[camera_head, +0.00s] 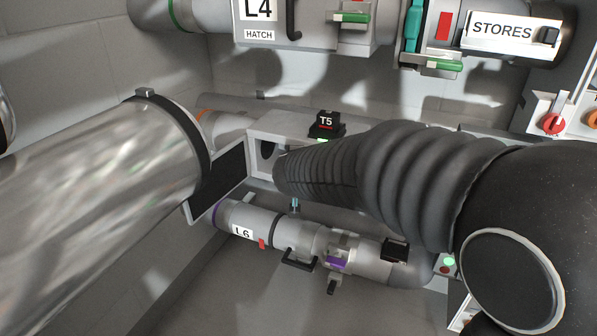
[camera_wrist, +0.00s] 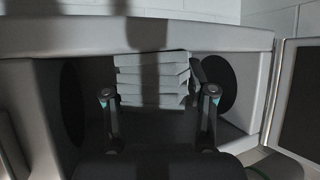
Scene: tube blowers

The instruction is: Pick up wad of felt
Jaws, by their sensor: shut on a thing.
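The wad of felt (camera_wrist: 153,82) is a pale grey, layered block inside a grey box-like housing (camera_wrist: 40,35) in the wrist view. My gripper (camera_wrist: 159,98) is inside the opening with one dark finger on each side of the wad, shut on it. A dark shadow band falls across the housing's top edge and the wad. In the head view the housing (camera_head: 265,127) bears a black T5 tag (camera_head: 325,123). The wad and my gripper cannot be made out there.
An open dark door panel (camera_head: 217,183) stands at the housing's left, and at right in the wrist view (camera_wrist: 297,95). A large metal pipe (camera_head: 95,180) is at left. The L6 tube (camera_head: 270,228) runs below, the L4 hatch tube (camera_head: 315,20) above.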

